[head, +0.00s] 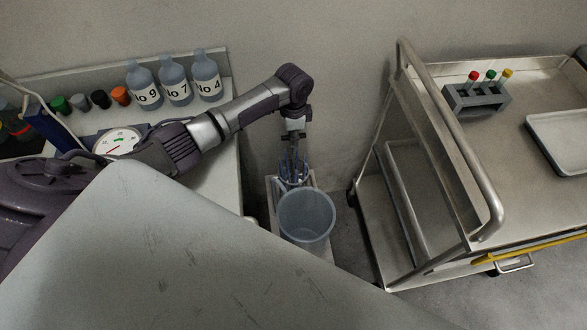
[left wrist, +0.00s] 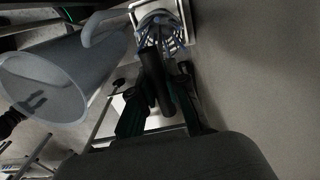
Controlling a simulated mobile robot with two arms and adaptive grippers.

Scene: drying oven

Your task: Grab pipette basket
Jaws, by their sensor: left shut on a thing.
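The pipette basket (head: 293,168) is a blue-grey wire-like holder, partly hidden, at the middle of the head view, behind a translucent grey bucket. In the left wrist view the basket (left wrist: 163,28) shows at the top, with a dark upright grip (left wrist: 156,80) in front of it. My left gripper (head: 294,140) is directly above the basket, pointing down. In the left wrist view its fingers (left wrist: 157,100) are closed around the dark grip. My right gripper is not in view.
The open bucket (head: 306,217) stands close in front of the basket. A steel cart (head: 500,190) with a test tube rack (head: 477,98) is to the right. A bench on the left carries labelled bottles (head: 174,80) and a round dial (head: 118,142). A large grey surface (head: 170,260) fills the front.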

